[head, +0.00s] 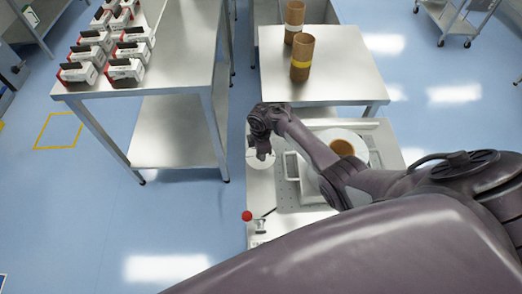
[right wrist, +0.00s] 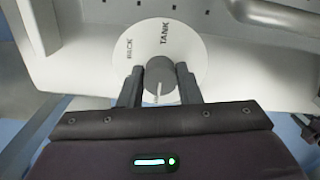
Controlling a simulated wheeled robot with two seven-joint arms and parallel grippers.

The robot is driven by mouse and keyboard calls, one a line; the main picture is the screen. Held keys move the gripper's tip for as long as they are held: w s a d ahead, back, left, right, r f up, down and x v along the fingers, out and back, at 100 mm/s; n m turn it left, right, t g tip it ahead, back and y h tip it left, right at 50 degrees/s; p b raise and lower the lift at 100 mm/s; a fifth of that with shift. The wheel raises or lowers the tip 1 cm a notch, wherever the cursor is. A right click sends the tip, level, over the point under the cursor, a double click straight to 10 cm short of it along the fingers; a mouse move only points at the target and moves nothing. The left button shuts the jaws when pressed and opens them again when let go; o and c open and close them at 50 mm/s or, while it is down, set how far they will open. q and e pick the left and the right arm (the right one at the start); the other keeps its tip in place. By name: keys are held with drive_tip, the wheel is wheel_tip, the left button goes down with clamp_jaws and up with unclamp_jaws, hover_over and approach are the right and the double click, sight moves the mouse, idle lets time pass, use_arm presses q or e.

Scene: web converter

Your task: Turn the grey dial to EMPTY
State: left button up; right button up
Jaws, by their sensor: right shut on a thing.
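The grey dial (right wrist: 160,76) sits at the centre of a white round plate (right wrist: 152,38) in the right wrist view. No EMPTY mark is visible; the lower part of the plate is hidden by my gripper. A pale line on the dial points down toward my gripper. My right gripper (right wrist: 160,70) has one finger on each side of the dial and is shut on it. In the head view the plate (head: 262,163) shows just below my right gripper (head: 263,146). My left gripper is not in view.
The dial is on a light machine (head: 292,223) with a red ball-topped lever (head: 247,216). A steel table (head: 335,84) behind holds two brown tubes (head: 302,58). Another steel table (head: 180,50) at left carries several white boxes. Blue floor is free between them.

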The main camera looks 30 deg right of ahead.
idle(0.4)
drive_tip(key=o, duration=1)
drive_tip(key=shift+c, duration=0.2)
drive_tip(key=shift+r, duration=0.15)
wheel_tip(320, 180, up, 8)
drive_tip(key=shift+f+p, duration=0.25)
drive_tip(key=shift+p, duration=0.35)
